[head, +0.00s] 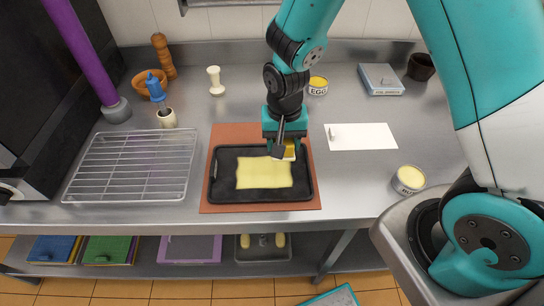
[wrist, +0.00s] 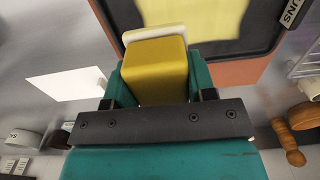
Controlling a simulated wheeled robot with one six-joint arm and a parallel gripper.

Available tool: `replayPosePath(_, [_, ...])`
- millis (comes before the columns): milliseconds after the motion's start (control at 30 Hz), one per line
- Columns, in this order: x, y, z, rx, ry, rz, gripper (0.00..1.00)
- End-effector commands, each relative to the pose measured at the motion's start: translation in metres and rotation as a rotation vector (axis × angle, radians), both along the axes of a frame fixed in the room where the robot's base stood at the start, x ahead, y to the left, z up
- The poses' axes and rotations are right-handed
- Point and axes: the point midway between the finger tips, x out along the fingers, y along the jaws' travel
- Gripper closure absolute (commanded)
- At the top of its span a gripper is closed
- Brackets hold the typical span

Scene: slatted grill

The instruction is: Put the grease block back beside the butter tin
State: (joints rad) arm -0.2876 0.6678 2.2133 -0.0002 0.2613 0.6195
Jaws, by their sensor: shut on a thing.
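My gripper (head: 283,146) is shut on the grease block (head: 289,153), a yellow block with a pale far end. It is over the back right part of the black tray, above the pale yellow sheet's back edge.
The black tray (head: 219,190) with a yellow sheet (head: 264,173) lies on a brown mat (head: 235,135). A white card (head: 376,136) lies right of it. An egg tin (head: 318,87) stands behind. A wire rack (head: 130,165) is at left. Bare counter surrounds the butter tin.

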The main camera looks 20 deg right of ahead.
Motion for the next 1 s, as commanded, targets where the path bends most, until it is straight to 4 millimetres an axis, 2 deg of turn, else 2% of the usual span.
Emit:
replayPosePath(167, [0.0, 0.0, 0.009, 0.0, -0.001, 0.0, 0.79])
replayPosePath(600, [0.0, 0.0, 0.051, 0.001, -0.001, 0.0, 0.79])
replayPosePath(1000, [0.0, -0.001, 0.048, 0.0, 0.0, 0.002, 0.79])
